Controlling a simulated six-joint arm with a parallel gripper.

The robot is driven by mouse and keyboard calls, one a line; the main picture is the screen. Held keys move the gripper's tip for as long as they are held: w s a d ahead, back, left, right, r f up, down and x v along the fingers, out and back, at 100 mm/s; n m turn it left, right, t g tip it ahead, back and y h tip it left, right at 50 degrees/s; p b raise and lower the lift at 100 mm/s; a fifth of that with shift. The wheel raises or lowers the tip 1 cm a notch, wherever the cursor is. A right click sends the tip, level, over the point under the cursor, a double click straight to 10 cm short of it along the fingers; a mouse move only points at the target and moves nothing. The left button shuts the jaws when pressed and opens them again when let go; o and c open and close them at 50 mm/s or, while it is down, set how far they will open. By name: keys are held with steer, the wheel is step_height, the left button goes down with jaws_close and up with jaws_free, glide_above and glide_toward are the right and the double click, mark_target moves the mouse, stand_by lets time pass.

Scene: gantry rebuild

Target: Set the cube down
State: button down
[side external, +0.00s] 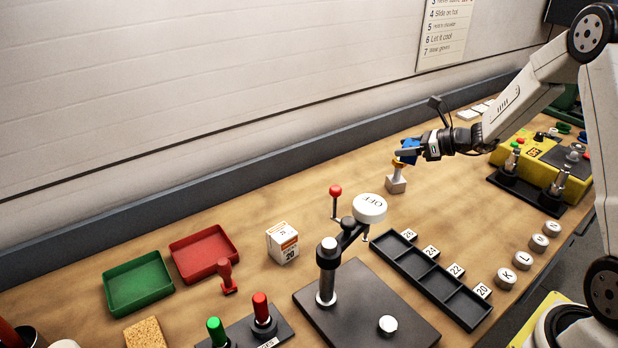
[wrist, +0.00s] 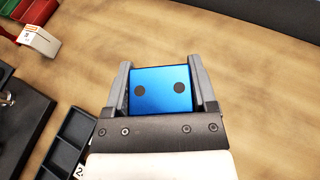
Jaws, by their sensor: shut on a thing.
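The blue cube (wrist: 160,103) has two dark dots on the face turned to the wrist camera. My gripper (wrist: 161,68) is shut on it, with one finger along each side. In the side external view, the blue cube (side external: 409,146) is partly hidden by my gripper (side external: 407,152), which reaches in from the right above the back of the table. A small post with an orange top on a grey block (side external: 396,184) shows just below the cube. I cannot tell whether the cube touches it. The wrist view does not show this post.
A black tray with numbered compartments (side external: 416,260) and a lever stand with a white round head (side external: 369,208) are in front. A yellow box (side external: 552,167) stands to the right. Red (side external: 204,254) and green (side external: 138,284) trays lie far left.

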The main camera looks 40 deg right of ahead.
steer(key=w+a+f+n+g+y, duration=0.1)
steer(key=w+a+n+g+y, duration=0.2)
steer(key=a, duration=0.6)
steer(key=w+a+f+n+g+y, duration=0.1)
steer(key=a+n+g+y, duration=0.3)
steer(key=a, duration=0.6)
steer(key=shift+n+h, duration=0.4)
steer(key=shift+n, duration=0.1)
steer(key=shift+s+d+f, duration=0.1)
steer(key=shift+f, duration=1.55)
steer(key=shift+s+d+f, duration=0.1)
steer(key=shift+f, duration=1.5)
steer(key=shift+f+t, duration=0.1)
steer(key=shift+t, duration=0.2)
steer(key=shift+f, duration=1.8)
steer(key=shift+f, duration=0.15)
jaws_free()
